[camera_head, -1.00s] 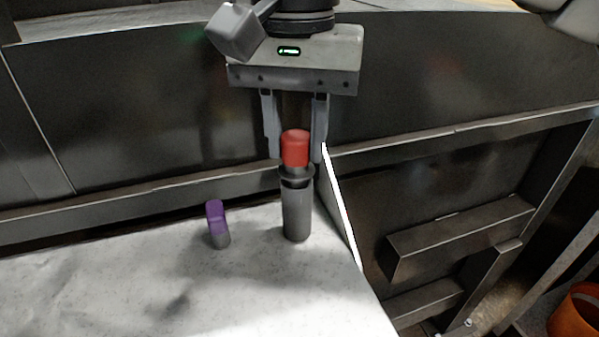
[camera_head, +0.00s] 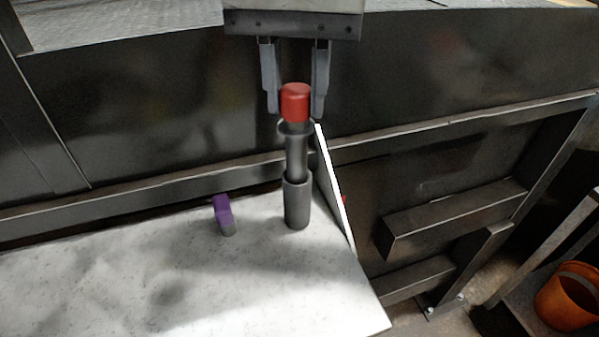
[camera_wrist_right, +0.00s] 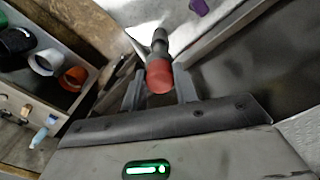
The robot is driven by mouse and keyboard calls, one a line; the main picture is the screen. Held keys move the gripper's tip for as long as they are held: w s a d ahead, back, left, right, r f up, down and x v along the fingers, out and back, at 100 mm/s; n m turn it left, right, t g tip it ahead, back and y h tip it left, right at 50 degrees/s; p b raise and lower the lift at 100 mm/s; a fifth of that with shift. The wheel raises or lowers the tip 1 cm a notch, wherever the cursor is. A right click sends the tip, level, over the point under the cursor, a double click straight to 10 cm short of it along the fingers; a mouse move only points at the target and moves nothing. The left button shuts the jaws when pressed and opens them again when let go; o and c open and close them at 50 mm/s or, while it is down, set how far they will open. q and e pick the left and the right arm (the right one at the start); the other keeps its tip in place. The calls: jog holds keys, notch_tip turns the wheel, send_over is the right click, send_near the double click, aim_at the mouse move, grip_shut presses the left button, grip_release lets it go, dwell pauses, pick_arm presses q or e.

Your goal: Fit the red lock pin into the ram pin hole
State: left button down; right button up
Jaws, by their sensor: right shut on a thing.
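The red lock pin (camera_head: 295,103) has a red cap and a dark grey shaft with a collar. My right gripper (camera_head: 296,106) is shut on its red cap and holds it upright. The pin's lower shaft shows above a grey cylindrical holder (camera_head: 297,205) on the white surface; whether its tip is still inside the holder I cannot tell. In the right wrist view the red cap (camera_wrist_right: 159,76) sits between the fingers, with the shaft pointing away. I cannot identify the ram pin hole. My left gripper is not in view.
A small purple-topped piece (camera_head: 222,210) stands on the white tabletop (camera_head: 100,280), left of the holder. A thin white upright panel (camera_head: 333,185) is close on the right. Dark metal walls and ledges (camera_head: 455,215) lie behind and right. An orange bucket (camera_head: 567,298) is at lower right.

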jog(key=shift+r, duration=2.1)
jog(key=shift+d, duration=0.1)
